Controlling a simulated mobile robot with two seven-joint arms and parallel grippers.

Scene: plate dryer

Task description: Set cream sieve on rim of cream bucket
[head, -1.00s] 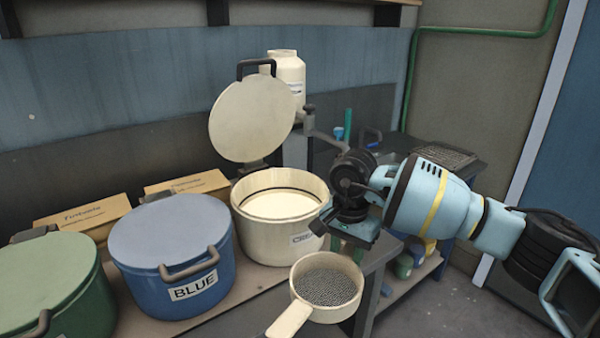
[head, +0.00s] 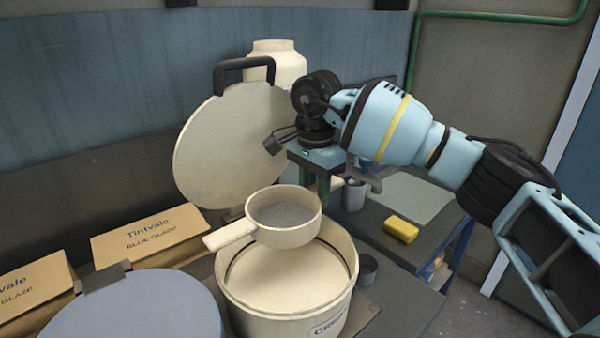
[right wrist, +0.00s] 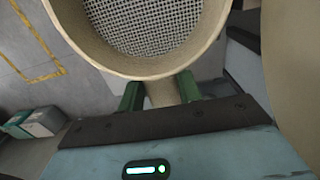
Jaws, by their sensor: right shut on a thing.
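The cream sieve (head: 284,232), a round cup with a grey mesh bottom, appears over the far part of the open cream bucket (head: 330,306) in the head view. Its long handle (head: 231,236) points left. I cannot tell whether it touches the bucket's rim. My right gripper (head: 322,185) is at the sieve's right side, its green fingers partly hidden. In the right wrist view, my right gripper (right wrist: 160,92) is shut on a cream grip of the sieve (right wrist: 146,73), with the mesh beyond it. My left gripper is not in view.
The bucket's raised lid (head: 228,145) stands close behind the sieve. A cream jar (head: 276,64) is farther back. A blue lid (head: 135,308) and boxes (head: 150,235) are left. A yellow sponge (head: 401,230), a grey cup (head: 353,195) and a small dark cup (head: 368,269) are right.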

